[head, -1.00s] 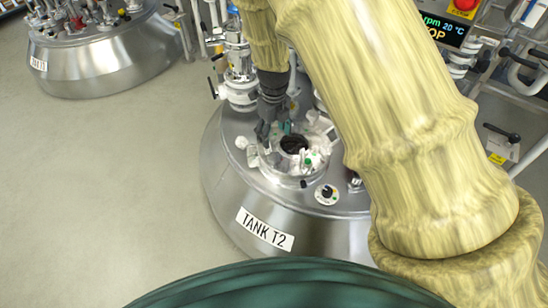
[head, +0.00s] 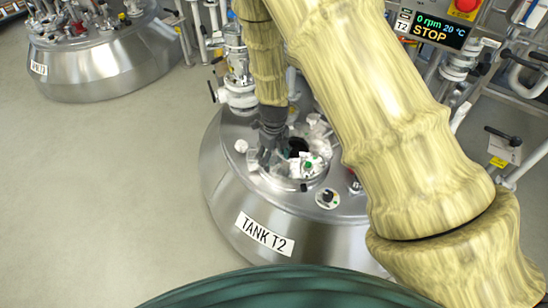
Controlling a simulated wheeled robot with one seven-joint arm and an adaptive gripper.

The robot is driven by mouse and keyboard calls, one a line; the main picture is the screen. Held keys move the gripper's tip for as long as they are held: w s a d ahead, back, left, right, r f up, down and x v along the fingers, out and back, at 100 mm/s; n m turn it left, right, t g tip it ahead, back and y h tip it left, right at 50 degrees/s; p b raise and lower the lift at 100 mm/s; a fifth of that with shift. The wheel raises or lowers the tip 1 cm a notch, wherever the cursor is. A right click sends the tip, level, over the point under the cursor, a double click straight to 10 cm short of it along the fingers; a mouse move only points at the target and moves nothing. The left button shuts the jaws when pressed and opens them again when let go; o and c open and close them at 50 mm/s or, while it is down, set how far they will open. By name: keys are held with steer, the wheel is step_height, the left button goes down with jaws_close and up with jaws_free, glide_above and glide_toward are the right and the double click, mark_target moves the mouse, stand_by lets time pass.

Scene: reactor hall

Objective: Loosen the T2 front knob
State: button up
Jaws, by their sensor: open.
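Tank T2 (head: 228,197) is a steel vessel with a "TANK T2" label (head: 265,233) on its front. On its lid is a round port (head: 312,178) ringed by white fittings, one with a green centre (head: 308,167). A round black-and-white dial (head: 327,197) sits on the lid in front of the port. I cannot tell for sure which fitting is the front knob. My gripper (head: 268,158) is open and points down at the left side of the port. Its fingertips are small and partly lost against the fittings; I cannot tell whether they touch anything.
My arm crosses the right half and hides part of the lid. A white knob (head: 241,146) and a valve (head: 240,95) stand left and behind the port. A display (head: 432,31) reads 0 rpm, 20 °C, STOP. Another tank (head: 95,72) stands at the back left. The floor left is clear.

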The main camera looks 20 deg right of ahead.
steer(key=c, duration=1)
steer(key=shift+r+n+p, duration=0.1)
steer(key=shift+n+p, duration=0.2)
steer(key=shift+p, duration=0.1)
